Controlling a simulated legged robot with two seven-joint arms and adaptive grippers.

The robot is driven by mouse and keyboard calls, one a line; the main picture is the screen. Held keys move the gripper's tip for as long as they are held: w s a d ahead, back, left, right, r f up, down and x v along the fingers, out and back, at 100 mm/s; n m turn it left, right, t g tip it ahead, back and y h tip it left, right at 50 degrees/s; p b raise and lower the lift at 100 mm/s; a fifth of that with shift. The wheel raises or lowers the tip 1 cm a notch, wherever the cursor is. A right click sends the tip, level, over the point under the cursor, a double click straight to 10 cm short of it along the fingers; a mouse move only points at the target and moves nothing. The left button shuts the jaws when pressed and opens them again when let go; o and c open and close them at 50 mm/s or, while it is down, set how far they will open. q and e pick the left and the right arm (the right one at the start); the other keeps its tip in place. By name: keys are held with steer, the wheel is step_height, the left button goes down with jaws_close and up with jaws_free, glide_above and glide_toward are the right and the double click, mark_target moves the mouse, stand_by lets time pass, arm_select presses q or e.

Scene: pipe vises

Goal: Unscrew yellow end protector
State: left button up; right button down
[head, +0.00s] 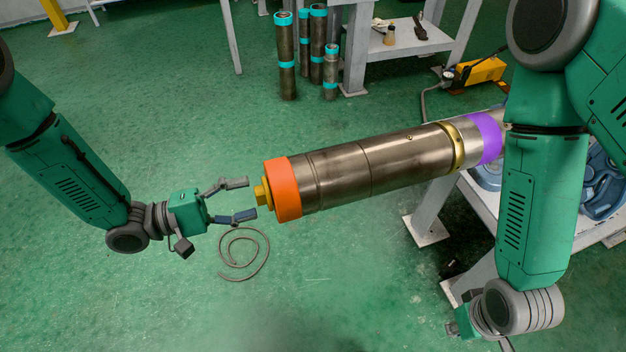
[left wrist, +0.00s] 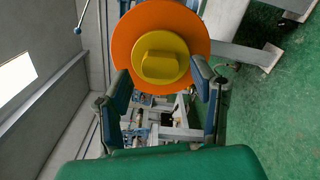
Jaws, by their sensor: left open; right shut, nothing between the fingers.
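The yellow end protector (head: 262,193) sits in the orange-banded end (head: 284,188) of a long metal pipe (head: 370,165). In the left wrist view the protector (left wrist: 161,58) is a round yellow disc with a raised block, inside the orange ring (left wrist: 125,45). My left gripper (head: 252,199) is open, its fingers pointing at the protector from the left.
The pipe's far end has a purple band (head: 485,138) and rests over a white table (head: 480,195) with blue vise parts (head: 603,185). A coiled cable (head: 243,262) lies on the green floor. Several upright pipes (head: 286,60) with cyan bands stand behind.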

arm_select(q)
steer(key=m+b, duration=0.3)
steer(key=m, duration=2.7)
steer(key=shift+m+t, duration=0.3)
steer(key=shift+d, duration=0.1)
steer(key=shift+b+x, duration=0.35)
steer(key=shift+x, duration=0.75)
